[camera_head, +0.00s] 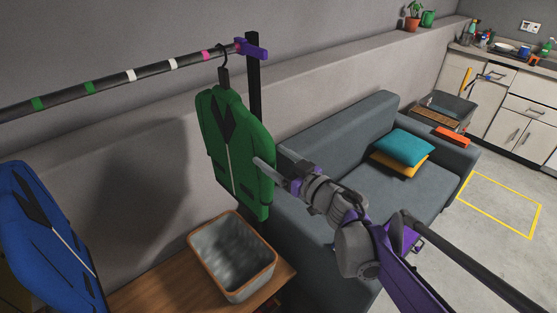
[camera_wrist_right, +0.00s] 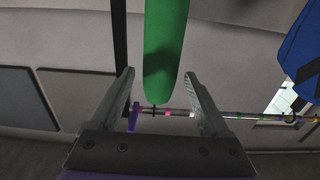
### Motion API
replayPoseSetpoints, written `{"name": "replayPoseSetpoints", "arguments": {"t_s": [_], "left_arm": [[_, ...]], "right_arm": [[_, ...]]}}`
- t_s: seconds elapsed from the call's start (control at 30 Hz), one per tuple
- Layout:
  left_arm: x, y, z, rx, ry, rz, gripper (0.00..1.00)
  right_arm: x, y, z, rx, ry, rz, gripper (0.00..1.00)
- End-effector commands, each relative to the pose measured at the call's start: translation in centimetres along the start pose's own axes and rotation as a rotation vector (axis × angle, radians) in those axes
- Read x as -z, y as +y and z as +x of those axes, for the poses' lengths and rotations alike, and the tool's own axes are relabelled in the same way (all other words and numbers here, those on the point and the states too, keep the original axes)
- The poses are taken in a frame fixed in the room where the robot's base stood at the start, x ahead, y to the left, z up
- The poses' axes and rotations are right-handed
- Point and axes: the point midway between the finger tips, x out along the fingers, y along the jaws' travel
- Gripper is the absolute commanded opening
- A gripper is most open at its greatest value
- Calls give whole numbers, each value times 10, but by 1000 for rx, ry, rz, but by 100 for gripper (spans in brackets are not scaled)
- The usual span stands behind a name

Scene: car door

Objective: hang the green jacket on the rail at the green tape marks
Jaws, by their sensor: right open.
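The green jacket (camera_head: 232,145) hangs upright from a dark hanger hooked on the rail (camera_head: 150,70), between the pink tape mark (camera_head: 206,54) and the purple end bracket. The two green tape marks (camera_head: 37,103) (camera_head: 90,87) are farther left, with no hanger at them. My right gripper (camera_head: 268,157) is open at the jacket's right edge. In the right wrist view, the green jacket (camera_wrist_right: 165,50) appears edge-on in the gap between the open fingers (camera_wrist_right: 160,75); I cannot tell whether they touch it. My left gripper is not in view.
A blue jacket (camera_head: 48,235) is at the lower left. A grey bin with a wooden rim (camera_head: 195,252) stands on a wooden surface below the green jacket. A dark post (camera_head: 254,80) rises behind the jacket. A grey sofa (camera_head: 345,125) with cushions stands to the right.

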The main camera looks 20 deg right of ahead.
Motion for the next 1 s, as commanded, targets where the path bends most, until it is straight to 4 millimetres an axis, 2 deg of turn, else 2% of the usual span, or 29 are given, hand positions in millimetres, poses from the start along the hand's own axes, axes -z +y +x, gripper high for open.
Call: {"name": "replayPoseSetpoints", "arguments": {"t_s": [0.3,0.5,0.9,1.0], "left_arm": [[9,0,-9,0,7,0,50],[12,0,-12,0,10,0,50],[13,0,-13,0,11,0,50],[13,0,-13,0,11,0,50]], "right_arm": [[2,-1,60,2,2,-1,80],[2,0,83,0,2,0,80],[0,0,90,-1,1,0,80],[0,0,90,-1,1,0,64]]}}
